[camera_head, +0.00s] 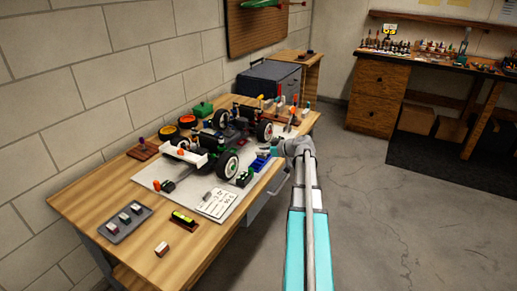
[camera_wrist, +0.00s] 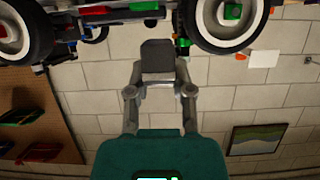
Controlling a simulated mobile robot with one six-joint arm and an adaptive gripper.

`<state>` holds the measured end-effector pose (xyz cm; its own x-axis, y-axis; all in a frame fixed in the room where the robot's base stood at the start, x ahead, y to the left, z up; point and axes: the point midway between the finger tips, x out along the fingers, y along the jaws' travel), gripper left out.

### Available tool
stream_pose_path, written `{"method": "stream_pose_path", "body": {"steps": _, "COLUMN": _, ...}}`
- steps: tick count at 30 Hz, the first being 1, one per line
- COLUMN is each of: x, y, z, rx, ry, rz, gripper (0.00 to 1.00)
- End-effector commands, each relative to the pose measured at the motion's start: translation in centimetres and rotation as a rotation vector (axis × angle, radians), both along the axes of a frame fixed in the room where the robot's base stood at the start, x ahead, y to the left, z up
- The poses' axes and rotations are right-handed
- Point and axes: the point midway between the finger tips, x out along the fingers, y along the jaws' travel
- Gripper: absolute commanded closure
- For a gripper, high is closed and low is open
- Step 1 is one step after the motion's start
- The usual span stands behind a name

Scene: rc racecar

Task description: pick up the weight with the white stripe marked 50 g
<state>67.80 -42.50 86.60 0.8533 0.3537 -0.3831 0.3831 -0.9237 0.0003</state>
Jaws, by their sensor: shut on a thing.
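My gripper (camera_wrist: 158,84) shows in the wrist view with its two fingers closed in on a dark grey block (camera_wrist: 158,55). No white stripe or 50 g mark shows on the side of the block facing the camera. In the head view my wrist is at the table's right edge beside the car, and the fingers are too small to make out. A grey tray (camera_head: 109,234) at the table's front left holds a few small dark blocks with pale parts (camera_head: 124,217). A small brown and white block (camera_head: 161,249) lies apart, right of the tray. Their markings are too small to read.
The racecar (camera_head: 205,150) stands on a pale mat on the wooden table (camera_head: 80,205); its wheels (camera_wrist: 222,22) fill the top of the wrist view. A level-like yellow-green piece (camera_head: 184,218) and a printed sheet (camera_head: 217,204) lie nearby. The floor at right is clear.

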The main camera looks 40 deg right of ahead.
Motion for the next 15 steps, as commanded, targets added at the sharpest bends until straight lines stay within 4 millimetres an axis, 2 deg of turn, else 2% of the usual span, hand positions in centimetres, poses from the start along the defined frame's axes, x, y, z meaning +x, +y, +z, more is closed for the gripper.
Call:
{"method": "stream_pose_path", "body": {"steps": 1, "x": -0.7, "y": 0.1, "z": 1.3, "rx": 0.000, "ry": 0.000, "rz": -0.001, "gripper": 1.00}}
{"method": "stream_pose_path", "body": {"steps": 3, "x": -1.4, "y": 0.1, "z": 2.0, "rx": 0.000, "ry": 0.000, "rz": -0.002, "gripper": 1.00}}
{"method": "stream_pose_path", "body": {"steps": 9, "x": -5.7, "y": 0.4, "z": 3.6, "rx": 0.001, "ry": 0.000, "rz": -0.004, "gripper": 1.00}}
{"method": "stream_pose_path", "body": {"steps": 15, "x": -8.4, "y": 0.5, "z": 4.7, "rx": 0.000, "ry": 0.000, "rz": -0.002, "gripper": 1.00}}
